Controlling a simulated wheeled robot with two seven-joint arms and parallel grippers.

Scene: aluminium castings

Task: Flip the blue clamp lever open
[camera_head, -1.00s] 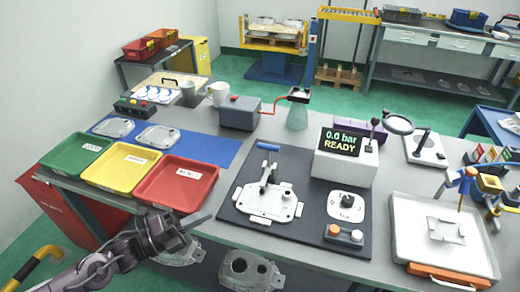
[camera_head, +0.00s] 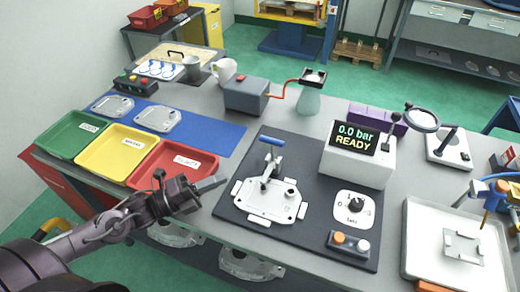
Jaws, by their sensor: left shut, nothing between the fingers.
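The blue clamp lever (camera_head: 271,141) is the blue handle bar at the top of a grey toggle clamp (camera_head: 270,166). The clamp stands over a light metal casting (camera_head: 267,198) on the dark test plate (camera_head: 312,221). The handle sits up at the far side of the clamp. My left gripper (camera_head: 222,181) is shut and empty, left of the casting near the plate's left edge, apart from the lever. My right gripper does not show.
Red, yellow and green trays (camera_head: 136,180) lie at the left. A display box (camera_head: 358,158) reading "0.0 bar READY" stands right of the clamp. A dial (camera_head: 353,205) and a button box (camera_head: 349,243) sit on the plate. A white tray (camera_head: 412,240) is at the right.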

